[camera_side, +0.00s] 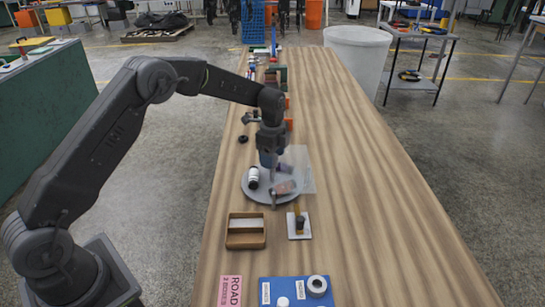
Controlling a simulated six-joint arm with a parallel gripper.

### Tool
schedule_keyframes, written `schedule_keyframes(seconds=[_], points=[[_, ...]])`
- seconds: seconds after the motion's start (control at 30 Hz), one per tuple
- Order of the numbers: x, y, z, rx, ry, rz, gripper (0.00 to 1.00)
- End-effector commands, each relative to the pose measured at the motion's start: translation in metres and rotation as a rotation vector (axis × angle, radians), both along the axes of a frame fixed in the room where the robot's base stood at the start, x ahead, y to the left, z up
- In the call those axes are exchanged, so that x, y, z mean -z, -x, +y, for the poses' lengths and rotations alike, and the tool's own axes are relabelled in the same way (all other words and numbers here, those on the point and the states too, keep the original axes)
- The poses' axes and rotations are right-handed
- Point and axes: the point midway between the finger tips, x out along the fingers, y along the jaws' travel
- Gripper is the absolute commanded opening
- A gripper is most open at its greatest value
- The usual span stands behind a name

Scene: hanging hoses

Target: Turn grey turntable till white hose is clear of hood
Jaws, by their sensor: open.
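The grey turntable (247,190) is a round disc on the wooden table, partly hidden by my gripper. My gripper (274,192) points down over the disc and is open, its fingers low near the front right part; I cannot tell whether they touch it. A small black-and-white cylinder (253,177) stands on the left of the disc. A pinkish-brown item (287,187) lies on its right. A clear, see-through hood (306,168) stands over the right and back of the disc. I cannot make out a white hose for certain.
In front are an open tan box (246,243), a white plate with a dark and yellow fixture (298,228), a blue board with a tape roll (317,285) and a pink sign (230,290). Several small items line the table's far left edge. The table's right side is clear.

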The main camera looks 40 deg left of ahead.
Motion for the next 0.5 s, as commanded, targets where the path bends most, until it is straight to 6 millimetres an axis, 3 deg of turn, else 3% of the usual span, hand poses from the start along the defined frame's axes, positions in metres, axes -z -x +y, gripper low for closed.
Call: schedule_keyframes(seconds=[0.5], points=[[-0.105, 0.0, 0.0, 0.0, 0.0, -0.004, 0.64]])
